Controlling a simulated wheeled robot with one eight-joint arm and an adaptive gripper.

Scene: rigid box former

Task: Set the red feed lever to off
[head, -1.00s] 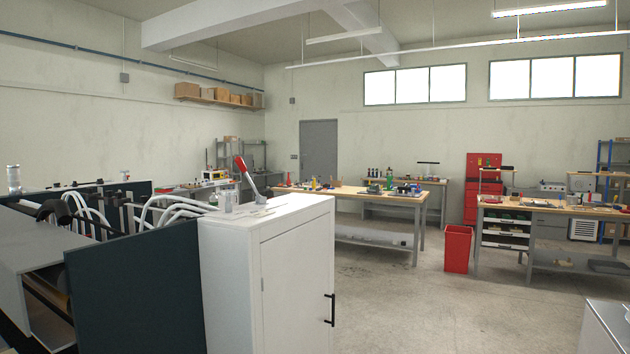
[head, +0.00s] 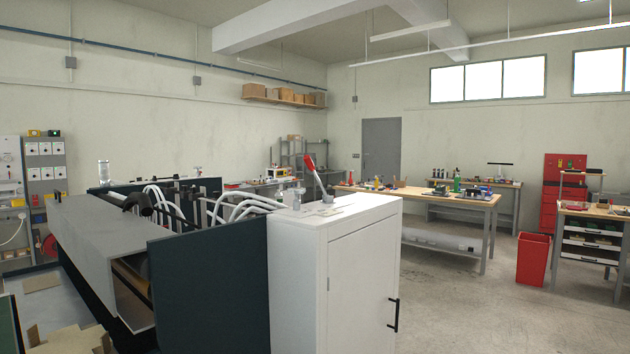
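The red feed lever (head: 310,163) stands on top of the white cabinet (head: 345,262) at the end of the box-forming machine. It has a red grip on a grey metal arm and leans up and to the left from its base. Small labels lie on the cabinet top beside it, too small to read. The machine's dark side panel (head: 208,290) adjoins the cabinet on the left. My gripper is not in the head view.
Workbenches (head: 420,199) with tools stand behind the cabinet. A red bin (head: 533,259) stands on the floor at the right. The floor (head: 455,315) right of the cabinet is clear. Flat cardboard (head: 65,341) lies at the lower left.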

